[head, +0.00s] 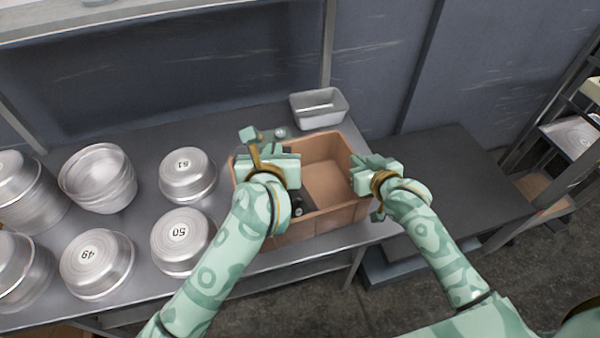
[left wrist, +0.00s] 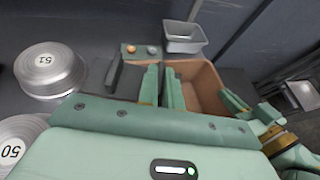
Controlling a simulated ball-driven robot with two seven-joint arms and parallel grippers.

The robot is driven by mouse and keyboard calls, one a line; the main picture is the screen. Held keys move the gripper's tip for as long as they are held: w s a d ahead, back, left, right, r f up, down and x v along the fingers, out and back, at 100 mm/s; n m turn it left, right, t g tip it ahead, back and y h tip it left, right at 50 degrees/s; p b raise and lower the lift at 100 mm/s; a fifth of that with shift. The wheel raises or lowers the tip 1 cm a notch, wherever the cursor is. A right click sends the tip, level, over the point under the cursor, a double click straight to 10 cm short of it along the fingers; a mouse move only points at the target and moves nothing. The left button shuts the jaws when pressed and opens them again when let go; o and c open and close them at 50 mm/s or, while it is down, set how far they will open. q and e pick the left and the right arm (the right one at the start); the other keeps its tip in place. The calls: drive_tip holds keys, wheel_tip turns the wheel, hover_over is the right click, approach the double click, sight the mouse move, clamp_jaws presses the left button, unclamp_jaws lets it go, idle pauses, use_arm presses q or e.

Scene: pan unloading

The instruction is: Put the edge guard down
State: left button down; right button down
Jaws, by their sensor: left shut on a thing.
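My left gripper (head: 258,150) is over the left side of the tan bin (head: 326,178). In the left wrist view its two fingers (left wrist: 161,86) are close together. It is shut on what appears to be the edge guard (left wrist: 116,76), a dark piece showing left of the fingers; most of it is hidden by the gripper. I cannot tell whether it touches the table or the bin. My right gripper (head: 366,170) is at the bin's right wall; its fingers look apart in the left wrist view (left wrist: 250,108).
Several round metal pans, marked 51 (head: 187,175), 50 (head: 182,241) and 49 (head: 97,264) among them, stand left of the bin on the grey table. A grey loaf tin (head: 318,108) stands behind the bin. A dark, bare table (head: 450,185) is at the right.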

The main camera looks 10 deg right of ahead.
use_arm(q)
drive_tip(key=shift+s+d+r+m+h, duration=0.2)
drive_tip(key=shift+d+m+h, duration=0.1)
drive_tip(key=shift+d, duration=0.15)
drive_tip(key=shift+s+d+r+m+h, duration=0.1)
drive_tip(key=shift+d+r+m+h, duration=0.1)
drive_tip(key=shift+d+h, duration=0.15)
drive_tip(key=shift+d+f, duration=0.25)
drive_tip(key=shift+f, duration=0.15)
wheel_tip(320, 180, down, 9)
drive_tip(key=shift+m, duration=0.3)
drive_tip(key=shift+w+f, duration=0.1)
drive_tip(key=shift+f, duration=0.1)
drive_tip(key=shift+f, duration=0.4)
drive_tip(key=c, duration=1.6)
unclamp_jaws()
drive_tip(key=shift+a+f, duration=0.1)
drive_tip(key=shift+o, duration=0.2)
